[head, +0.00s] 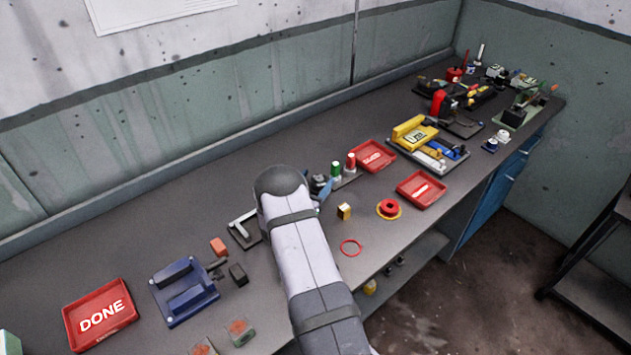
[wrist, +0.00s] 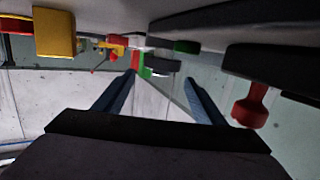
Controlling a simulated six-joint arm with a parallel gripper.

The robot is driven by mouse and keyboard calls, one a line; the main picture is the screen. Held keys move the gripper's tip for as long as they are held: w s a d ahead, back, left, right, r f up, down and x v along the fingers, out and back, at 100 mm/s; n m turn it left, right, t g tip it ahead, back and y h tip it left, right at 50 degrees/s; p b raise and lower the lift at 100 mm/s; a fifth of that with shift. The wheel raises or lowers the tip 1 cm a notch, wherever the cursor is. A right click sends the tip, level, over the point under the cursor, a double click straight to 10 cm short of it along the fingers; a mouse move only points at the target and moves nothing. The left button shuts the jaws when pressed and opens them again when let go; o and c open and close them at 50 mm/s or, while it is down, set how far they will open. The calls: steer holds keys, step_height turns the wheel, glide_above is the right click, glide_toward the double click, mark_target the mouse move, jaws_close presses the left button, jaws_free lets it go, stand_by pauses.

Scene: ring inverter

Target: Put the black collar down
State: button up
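My gripper (wrist: 160,84) shows in the wrist view with its two blue fingers apart and no object clearly held between them. A small dark piece (wrist: 165,68) shows beyond the fingertips, apart from them as far as I can see. In the head view, my arm covers much of the gripper (head: 325,189); a bit of blue finger shows next to a small dark-and-grey item (head: 318,182) on the bench. I cannot tell whether either dark piece is the black collar. No other thing is clearly the collar.
A yellow-and-black block (head: 344,211), a red disc on a yellow ring (head: 389,208) and a thin red ring (head: 351,247) lie to the right. Red trays (head: 421,189) and the DONE tray (head: 100,314) are on the bench.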

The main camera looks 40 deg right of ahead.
stand_by(0.3)
steer(key=shift+r+p, duration=0.85)
steer(key=shift+p, duration=0.1)
steer(key=b+v, duration=0.1)
steer(key=v, duration=0.2)
steer(key=b+v, duration=0.1)
steer(key=v, duration=0.3)
steer(key=b+v, duration=0.1)
steer(key=v, duration=0.2)
steer(key=shift+a+f+b, duration=0.25)
steer(key=shift+a+b, duration=0.1)
steer(key=shift+a, duration=0.05)
steer(key=shift+s+a+r, duration=0.15)
steer(key=shift+s+a, duration=0.25)
steer(key=shift+a, duration=0.1)
